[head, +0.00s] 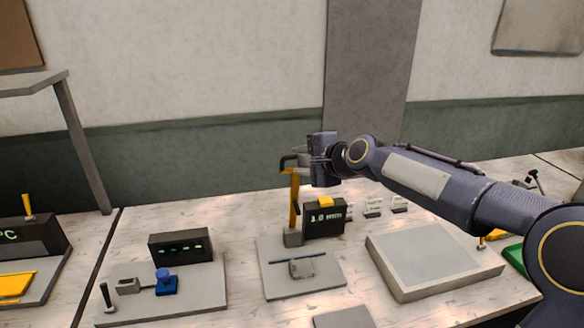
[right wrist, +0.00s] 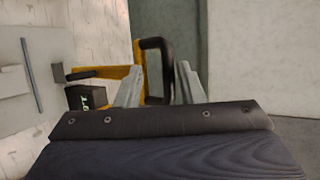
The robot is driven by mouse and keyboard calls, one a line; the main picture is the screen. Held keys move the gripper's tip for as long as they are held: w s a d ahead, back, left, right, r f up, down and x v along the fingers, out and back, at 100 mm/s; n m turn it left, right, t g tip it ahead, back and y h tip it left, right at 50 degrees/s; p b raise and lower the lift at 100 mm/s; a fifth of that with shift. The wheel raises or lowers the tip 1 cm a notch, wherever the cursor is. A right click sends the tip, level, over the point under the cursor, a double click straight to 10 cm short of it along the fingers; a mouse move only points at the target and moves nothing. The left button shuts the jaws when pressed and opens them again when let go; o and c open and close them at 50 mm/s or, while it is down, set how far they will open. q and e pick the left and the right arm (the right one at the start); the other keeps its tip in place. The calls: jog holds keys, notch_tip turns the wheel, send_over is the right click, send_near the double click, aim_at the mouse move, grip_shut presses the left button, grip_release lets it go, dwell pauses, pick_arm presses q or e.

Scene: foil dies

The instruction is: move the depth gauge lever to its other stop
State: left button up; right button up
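The depth gauge stands on a grey plate (head: 318,283). It has an upright yellow post (head: 295,205) and a dark display (head: 324,219) reading about 1.0. A black handle (head: 287,161) is at the top of the post; I take it for the lever, but its stops cannot be made out. My right gripper (head: 306,162) is at the handle from the right. In the right wrist view the black looped handle (right wrist: 153,68) sits between the spread fingers (right wrist: 159,88), with a gap on the right side. My left gripper is not in view.
Left of the gauge is a plate with a dark display (head: 180,246) and a blue knob block (head: 165,282). A grey flat-topped block (head: 432,257) lies to the right, under my right arm. Small white cards (head: 373,207) stand behind. Wall space behind the gauge is clear.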

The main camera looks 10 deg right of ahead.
jog(key=v, duration=0.6)
jog(key=shift+s+a+b, duration=0.2)
jog(key=shift+b, duration=0.2)
jog(key=shift+f, duration=0.15)
